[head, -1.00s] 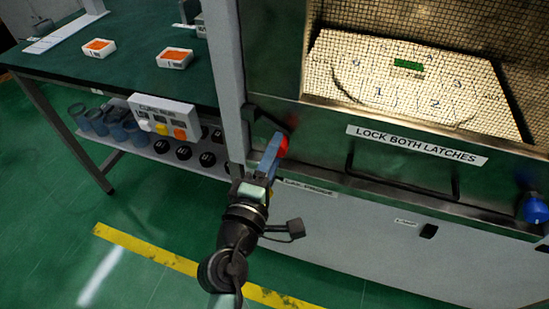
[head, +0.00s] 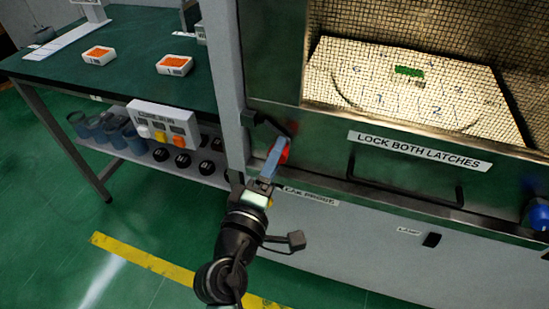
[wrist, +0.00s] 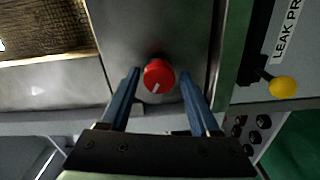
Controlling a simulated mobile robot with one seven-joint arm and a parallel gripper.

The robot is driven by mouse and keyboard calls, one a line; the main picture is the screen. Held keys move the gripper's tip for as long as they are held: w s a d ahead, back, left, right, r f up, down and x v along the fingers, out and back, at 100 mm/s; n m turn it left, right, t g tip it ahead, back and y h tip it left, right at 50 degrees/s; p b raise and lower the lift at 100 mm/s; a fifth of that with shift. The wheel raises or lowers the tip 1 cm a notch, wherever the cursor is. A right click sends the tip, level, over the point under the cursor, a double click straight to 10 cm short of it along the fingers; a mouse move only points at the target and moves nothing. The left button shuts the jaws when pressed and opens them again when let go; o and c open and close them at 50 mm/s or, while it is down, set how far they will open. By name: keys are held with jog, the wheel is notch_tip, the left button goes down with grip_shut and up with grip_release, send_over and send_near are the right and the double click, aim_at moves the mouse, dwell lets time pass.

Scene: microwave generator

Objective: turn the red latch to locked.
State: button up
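The red latch (wrist: 158,76) is a round knob with a white line, which points down and slightly left in the wrist view. In the head view it shows partly (head: 285,153) behind my fingers, on the left end of the oven door front. My gripper (wrist: 160,73) is open, with one blue finger on each side of the knob. A small gap shows between the knob and each fingertip. In the head view my gripper (head: 276,150) reaches up to the latch, and the fingers overlap each other.
A blue latch (head: 538,212) is at the door's right end. The door handle (head: 405,197) lies between the latches. A yellow ball-ended probe (wrist: 284,87) sits near my right finger. A green bench (head: 130,62) with two orange-filled trays stands left.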

jog(key=shift+o, duration=0.8)
jog(key=v, duration=1.3)
jog(key=shift+b, duration=0.35)
jog(key=shift+r, duration=0.1)
